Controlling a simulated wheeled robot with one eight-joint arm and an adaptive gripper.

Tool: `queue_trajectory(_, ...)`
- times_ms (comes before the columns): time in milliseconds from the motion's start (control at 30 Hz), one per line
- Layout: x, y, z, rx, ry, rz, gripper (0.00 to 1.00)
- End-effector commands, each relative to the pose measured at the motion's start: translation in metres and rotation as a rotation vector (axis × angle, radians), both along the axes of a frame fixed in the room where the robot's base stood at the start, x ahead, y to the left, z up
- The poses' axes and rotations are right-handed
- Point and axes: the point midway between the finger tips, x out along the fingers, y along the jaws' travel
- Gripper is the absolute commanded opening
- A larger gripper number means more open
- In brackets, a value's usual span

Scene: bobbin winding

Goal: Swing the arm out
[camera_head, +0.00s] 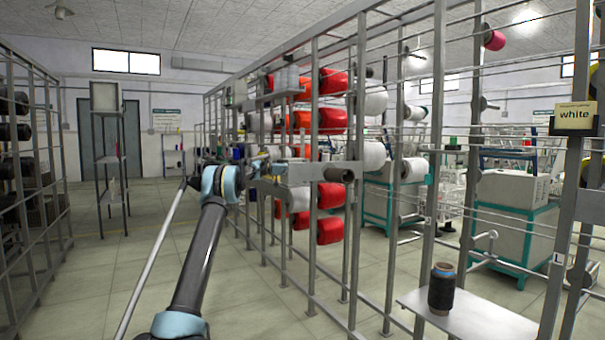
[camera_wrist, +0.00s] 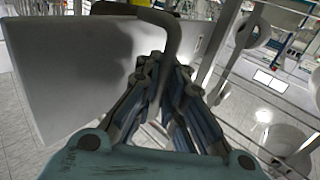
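In the wrist view, a thick grey bent rod (camera_wrist: 172,42) comes from the top and curves down between the two dark, blue-padded fingers of my gripper (camera_wrist: 166,70). The fingertips lie close on both sides of the rod; I cannot tell whether they press on it. In the head view, my gripper is at the rack (camera_head: 300,95), beside a grey flat bracket (camera_head: 312,172) at mid height, and its fingers are too small to make out. I cannot tell whether the bent rod is the arm named in the task.
A large grey panel (camera_wrist: 65,75) stands close at the left in the wrist view. Red bobbins (camera_head: 332,118) and white ones hang on the rack. A dark bobbin (camera_head: 441,288) stands on a white shelf (camera_head: 470,322). The aisle floor (camera_head: 100,270) is clear at the left.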

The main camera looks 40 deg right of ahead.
Motion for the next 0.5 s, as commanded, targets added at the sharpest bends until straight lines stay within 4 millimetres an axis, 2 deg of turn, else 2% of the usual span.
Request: queue_trajectory(500,0.0117,0.0079,-0.0004,0.001,-0.001,0.005,0.17)
